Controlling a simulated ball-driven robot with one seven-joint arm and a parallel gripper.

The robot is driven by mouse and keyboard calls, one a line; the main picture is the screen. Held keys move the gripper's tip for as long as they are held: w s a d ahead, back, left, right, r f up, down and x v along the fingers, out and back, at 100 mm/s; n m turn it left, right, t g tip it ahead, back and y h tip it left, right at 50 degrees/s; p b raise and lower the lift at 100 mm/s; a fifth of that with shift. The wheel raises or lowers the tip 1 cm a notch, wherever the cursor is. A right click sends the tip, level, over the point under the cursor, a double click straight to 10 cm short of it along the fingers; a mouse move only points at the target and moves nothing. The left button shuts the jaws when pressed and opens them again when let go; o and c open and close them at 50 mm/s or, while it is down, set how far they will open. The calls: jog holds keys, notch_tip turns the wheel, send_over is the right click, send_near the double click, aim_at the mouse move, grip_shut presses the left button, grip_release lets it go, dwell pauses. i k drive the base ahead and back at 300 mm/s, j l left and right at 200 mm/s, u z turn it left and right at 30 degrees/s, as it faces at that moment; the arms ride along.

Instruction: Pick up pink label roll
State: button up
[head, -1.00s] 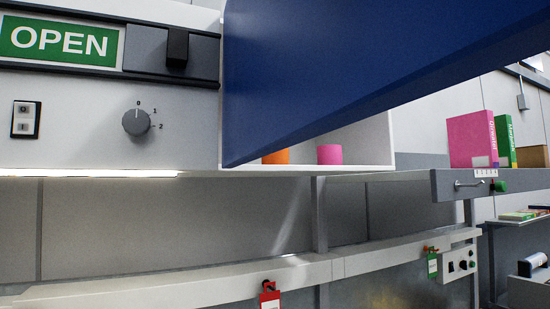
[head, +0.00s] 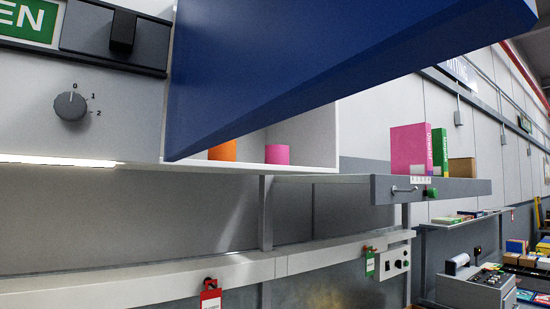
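The pink label roll (head: 277,154) stands upright inside a white open-fronted cabinet (head: 322,131), near its right end. An orange roll (head: 223,151) stands to its left, its upper part hidden by the blue door panel. The blue panel (head: 300,65) slants across the cabinet front and covers most of the inside. My gripper does not show in the view.
A grey shelf (head: 455,187) at right bears a pink binder (head: 408,150), a green binder (head: 440,152) and a brown box (head: 462,167). A rail with a red tag (head: 210,297) and a green tag (head: 369,263) runs below. A dial (head: 70,106) is at left.

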aim_at(274, 154)
jog(key=i+l+u, duration=0.1)
jog(key=i+l, duration=0.25)
jog(key=i+l+u, duration=0.1)
jog(key=i+l, duration=0.25)
jog(key=l, duration=0.15)
jog(key=i+l+u, duration=0.1)
jog(key=i+l, duration=0.25)
jog(key=l, duration=0.1)
